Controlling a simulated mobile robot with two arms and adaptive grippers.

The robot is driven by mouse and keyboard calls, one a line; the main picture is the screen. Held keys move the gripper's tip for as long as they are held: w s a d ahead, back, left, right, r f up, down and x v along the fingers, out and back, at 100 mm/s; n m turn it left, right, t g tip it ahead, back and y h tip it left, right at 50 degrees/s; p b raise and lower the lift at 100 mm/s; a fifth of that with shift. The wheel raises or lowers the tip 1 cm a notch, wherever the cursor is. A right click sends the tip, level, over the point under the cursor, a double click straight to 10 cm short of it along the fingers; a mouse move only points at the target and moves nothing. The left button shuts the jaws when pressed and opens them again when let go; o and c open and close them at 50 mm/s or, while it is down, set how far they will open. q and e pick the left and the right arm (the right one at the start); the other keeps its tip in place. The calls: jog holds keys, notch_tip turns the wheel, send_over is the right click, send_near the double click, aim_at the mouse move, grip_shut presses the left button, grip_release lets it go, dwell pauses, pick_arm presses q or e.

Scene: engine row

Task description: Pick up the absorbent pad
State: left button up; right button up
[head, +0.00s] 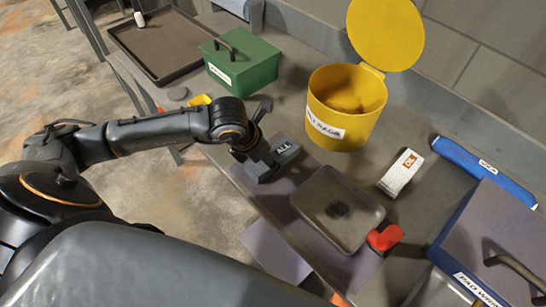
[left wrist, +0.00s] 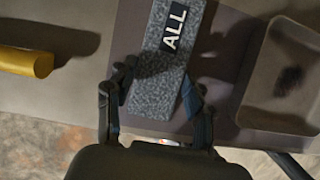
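The absorbent pad (head: 283,153) is a grey speckled block with a black label reading "ALL". It lies on the bench near the front edge, left of a shallow tray. In the left wrist view the pad (left wrist: 158,82) runs up between my fingers. My left gripper (head: 262,165) is at the pad's near end. In the left wrist view the left gripper (left wrist: 157,88) is open, with one finger beside each long side of the pad; whether they touch it is hard to tell. My right gripper is not in view.
The shallow tray (head: 318,212) with a dark spot is close on the right, with a red object (head: 385,238) beside it. A yellow lidded bin (head: 345,125) stands behind. A green box (head: 245,65) stands left, a white box (head: 401,172) and blue roll (head: 484,170) right.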

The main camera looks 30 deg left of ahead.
pick_arm(q)
jog(key=c, duration=0.3)
jog(key=shift+c, duration=0.2)
jog(key=shift+w+r, duration=0.1)
jog(key=shift+r, duration=0.5)
jog(key=shift+v, duration=1.2)
jog(key=s+a+r+p, duration=0.4)
jog(key=s+r+p, duration=0.5)
jog(key=s+p, duration=0.3)
jog(key=shift+s+a+r+p, duration=0.15)
jog(key=shift+a+r+p, duration=0.15)
jog(key=shift+p, duration=0.1)
